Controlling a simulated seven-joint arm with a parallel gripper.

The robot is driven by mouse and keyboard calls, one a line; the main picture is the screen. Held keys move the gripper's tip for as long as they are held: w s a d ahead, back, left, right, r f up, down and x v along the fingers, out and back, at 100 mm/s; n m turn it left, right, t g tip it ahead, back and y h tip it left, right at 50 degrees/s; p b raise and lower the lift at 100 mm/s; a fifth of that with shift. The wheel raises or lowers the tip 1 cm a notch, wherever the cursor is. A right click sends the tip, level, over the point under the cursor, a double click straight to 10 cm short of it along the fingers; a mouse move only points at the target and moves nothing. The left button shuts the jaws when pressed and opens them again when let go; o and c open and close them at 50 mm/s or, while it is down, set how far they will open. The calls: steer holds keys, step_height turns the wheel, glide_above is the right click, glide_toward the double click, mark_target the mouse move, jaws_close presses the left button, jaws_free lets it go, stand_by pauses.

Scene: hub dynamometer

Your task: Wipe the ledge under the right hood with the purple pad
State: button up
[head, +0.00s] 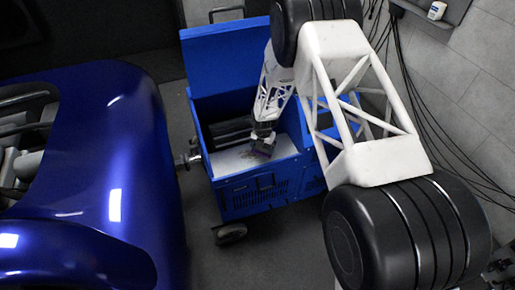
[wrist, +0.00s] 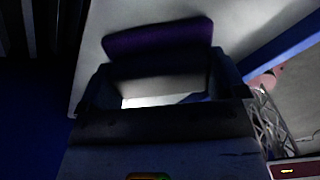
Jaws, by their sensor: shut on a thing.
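My gripper (head: 263,140) is shut on the purple pad (wrist: 157,38) and reaches down into the open blue dynamometer box. In the head view the pad (head: 265,149) shows only as a small dark purple patch under the fingers. In the wrist view it spans the space beyond the two fingertips. The pale ledge (head: 232,160) lies inside the box below the raised blue hood (head: 226,62). Faint brownish marks show near its front edge. The ledge (wrist: 93,55) also shows behind the pad in the wrist view. I cannot tell whether the pad touches it.
The box's blue front wall (head: 262,192) and side walls border the ledge. A dark roller (head: 228,132) lies behind it. A shaft (head: 188,160) joins the box to a shiny blue car (head: 100,170) on the left. Black cables (head: 425,115) hang on the right wall.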

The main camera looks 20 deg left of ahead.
mark_target(256, 151)
steer(key=shift+w+d, duration=0.3)
steer(key=shift+d, duration=0.05)
steer(key=shift+w+d, duration=0.75)
steer(key=shift+s+a+r, duration=0.15)
steer(key=shift+s+a, duration=0.15)
steer(key=shift+s+a+f, duration=0.2)
steer(key=shift+s+a, duration=0.05)
steer(key=shift+s+a+r, duration=0.15)
steer(key=shift+s+a, duration=0.75)
steer(key=shift+s+a+r, duration=0.1)
steer(key=shift+s+a, duration=0.75)
steer(key=shift+s+a+f, duration=0.2)
steer(key=shift+s+a, duration=0.35)
steer(key=shift+s+a+r, duration=0.1)
steer(key=shift+s+a, duration=0.4)
steer(key=shift+a, duration=0.05)
steer(key=shift+s+a+f, duration=0.2)
steer(key=shift+s+a, duration=0.05)
steer(key=shift+s, duration=0.05)
steer(key=shift+s+a+r, duration=0.2)
steer(key=shift+s, duration=0.05)
steer(key=shift+s+a, duration=1.35)
steer(key=shift+a, duration=0.05)
steer(key=shift+s+a+f, duration=0.2)
steer(key=shift+s+a, duration=0.05)
steer(key=shift+s+a+r, duration=0.2)
steer(key=shift+s+a, duration=0.35)
step_height(256, 151, up, 8)
